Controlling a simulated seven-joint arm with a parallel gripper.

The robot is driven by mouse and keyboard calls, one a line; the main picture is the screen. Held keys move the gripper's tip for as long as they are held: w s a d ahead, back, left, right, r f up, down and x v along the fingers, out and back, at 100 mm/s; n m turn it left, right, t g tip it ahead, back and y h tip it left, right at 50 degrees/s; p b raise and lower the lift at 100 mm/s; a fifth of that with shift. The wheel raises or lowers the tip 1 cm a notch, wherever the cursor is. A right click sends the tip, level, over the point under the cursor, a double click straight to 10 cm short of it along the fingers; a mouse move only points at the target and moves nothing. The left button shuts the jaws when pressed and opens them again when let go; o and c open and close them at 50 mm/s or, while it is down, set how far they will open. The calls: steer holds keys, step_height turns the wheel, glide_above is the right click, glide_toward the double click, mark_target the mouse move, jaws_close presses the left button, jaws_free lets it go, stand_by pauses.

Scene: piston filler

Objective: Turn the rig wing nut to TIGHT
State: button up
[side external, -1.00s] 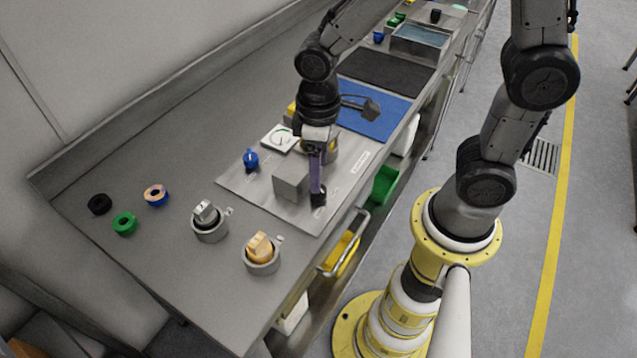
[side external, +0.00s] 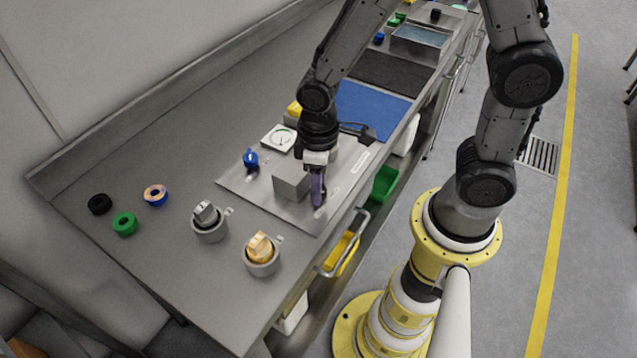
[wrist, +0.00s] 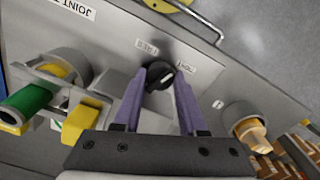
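The rig wing nut looks like a black knob (wrist: 158,78) with a pale mark, standing on the steel plate in the wrist view. My gripper (wrist: 161,74) has its two purple fingers on either side of this knob. The fingers are apart, but I cannot tell whether they press on it. Small labels sit above the knob: one at its upper left (wrist: 147,47), and one at its right (wrist: 186,66) that seems to read TIGHT. The pale mark lies toward the right label. In the side view my gripper (side external: 318,199) is low over the plate's front part and hides the knob.
A grey block (side external: 291,181) stands close left of my gripper. A blue valve (side external: 251,159) and a white gauge (side external: 279,138) are behind it. Two cup holders (side external: 210,229) and several coloured rings (side external: 124,223) are to the left. A blue mat (side external: 370,110) lies beyond.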

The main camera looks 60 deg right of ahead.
jaws_close()
steer(key=shift+m, duration=2.3)
steer(key=o, duration=0.8)
jaws_free()
step_height(320, 180, up, 14)
